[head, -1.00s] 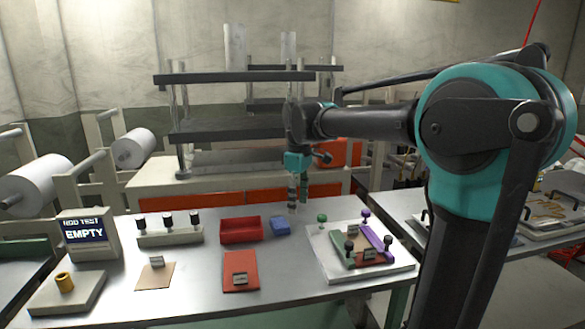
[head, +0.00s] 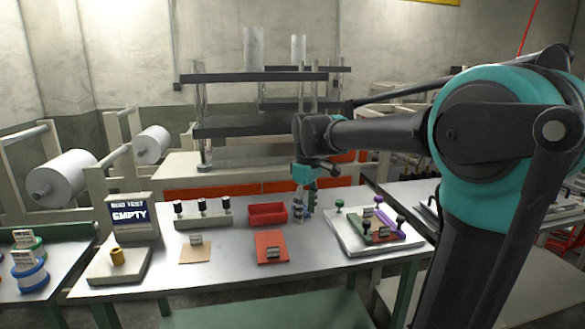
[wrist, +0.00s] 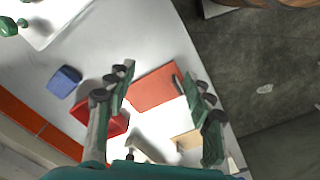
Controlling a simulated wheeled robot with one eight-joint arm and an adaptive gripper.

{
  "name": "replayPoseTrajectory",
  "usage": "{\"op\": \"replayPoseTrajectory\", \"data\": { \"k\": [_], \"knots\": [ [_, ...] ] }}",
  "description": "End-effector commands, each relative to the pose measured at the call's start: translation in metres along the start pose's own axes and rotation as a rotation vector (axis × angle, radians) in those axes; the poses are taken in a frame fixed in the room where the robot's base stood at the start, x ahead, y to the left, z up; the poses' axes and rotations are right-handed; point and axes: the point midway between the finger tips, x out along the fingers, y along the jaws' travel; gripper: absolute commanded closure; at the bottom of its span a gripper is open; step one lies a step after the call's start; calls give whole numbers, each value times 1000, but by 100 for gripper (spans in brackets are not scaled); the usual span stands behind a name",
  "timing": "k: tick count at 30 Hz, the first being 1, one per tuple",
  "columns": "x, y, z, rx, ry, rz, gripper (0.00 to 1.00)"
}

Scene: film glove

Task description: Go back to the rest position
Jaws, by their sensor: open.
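My gripper (head: 304,208) hangs downward over the back of the metal table (head: 330,270), just right of the red bin (head: 267,213). In the wrist view my gripper (wrist: 152,76) has its two fingers spread wide with nothing between them, above the table. A red plate (wrist: 154,88) shows beyond the fingertips. A blue block (wrist: 64,81) lies left of the fingers in the wrist view; in the head view the gripper largely covers it.
A white board (head: 350,244) with green and purple pieces lies right of my gripper. Free tabletop lies along the front.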

Motion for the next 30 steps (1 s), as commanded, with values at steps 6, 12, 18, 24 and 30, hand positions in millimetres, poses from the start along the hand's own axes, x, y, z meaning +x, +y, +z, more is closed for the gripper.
{"op": "replayPoseTrajectory", "data": {
  "k": [6, 12, 18, 24, 30],
  "knots": [
    [30, 2, 32, 135, 34, 28, 47],
    [71, -2, 76, 325, 86, 66, 47],
    [136, -23, 149, 632, 176, 120, 47],
    [188, -55, 208, 900, 267, 163, 47],
    [204, -68, 227, 993, 302, 176, 47]
  ]
}}
